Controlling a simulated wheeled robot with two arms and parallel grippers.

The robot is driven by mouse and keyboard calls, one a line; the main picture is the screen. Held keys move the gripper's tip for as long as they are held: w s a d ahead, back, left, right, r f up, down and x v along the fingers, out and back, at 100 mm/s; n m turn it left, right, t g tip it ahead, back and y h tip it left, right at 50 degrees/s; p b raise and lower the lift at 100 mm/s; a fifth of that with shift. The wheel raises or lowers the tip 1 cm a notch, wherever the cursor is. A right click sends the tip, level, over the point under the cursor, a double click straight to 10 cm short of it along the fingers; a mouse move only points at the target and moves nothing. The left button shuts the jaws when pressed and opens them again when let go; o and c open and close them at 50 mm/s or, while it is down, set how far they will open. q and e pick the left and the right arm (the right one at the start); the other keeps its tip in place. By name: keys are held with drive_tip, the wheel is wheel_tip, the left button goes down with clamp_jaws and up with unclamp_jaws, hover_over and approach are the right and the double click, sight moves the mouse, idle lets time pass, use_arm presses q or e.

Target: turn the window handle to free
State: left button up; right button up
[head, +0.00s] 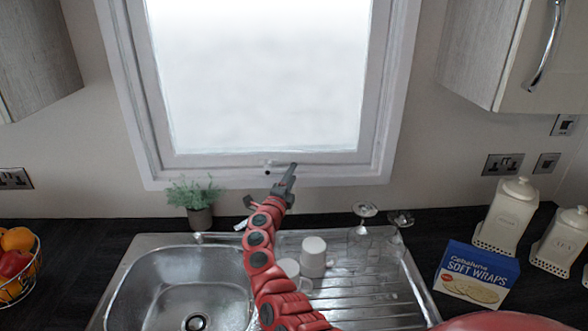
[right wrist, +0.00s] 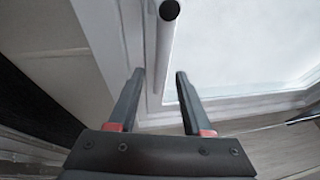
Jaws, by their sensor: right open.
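The window (head: 260,80) has a white frame and a bright pane. A small pale window handle with a dark tip (head: 268,168) sits at the middle of the bottom frame in the head view. In the right wrist view the handle (right wrist: 165,50) is a pale bar with a dark round end, at top centre. My right gripper (head: 287,178) is at the bottom frame, just right of the handle. In the right wrist view its two fingers (right wrist: 158,85) are spread apart, with the bar's lower part showing between them. I cannot tell whether they touch it. My left gripper is not in view.
Below are a steel sink (head: 180,285), a potted plant (head: 200,198), a white mug (head: 314,255) and upturned glasses (head: 364,211). A soft wraps box (head: 477,275) and white canisters (head: 507,215) stand right. A fruit basket (head: 17,270) stands left.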

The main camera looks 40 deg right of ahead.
drive_tip(key=shift+x, duration=1.35)
drive_tip(key=shift+w, duration=0.1)
clamp_jaws()
idle(0.5)
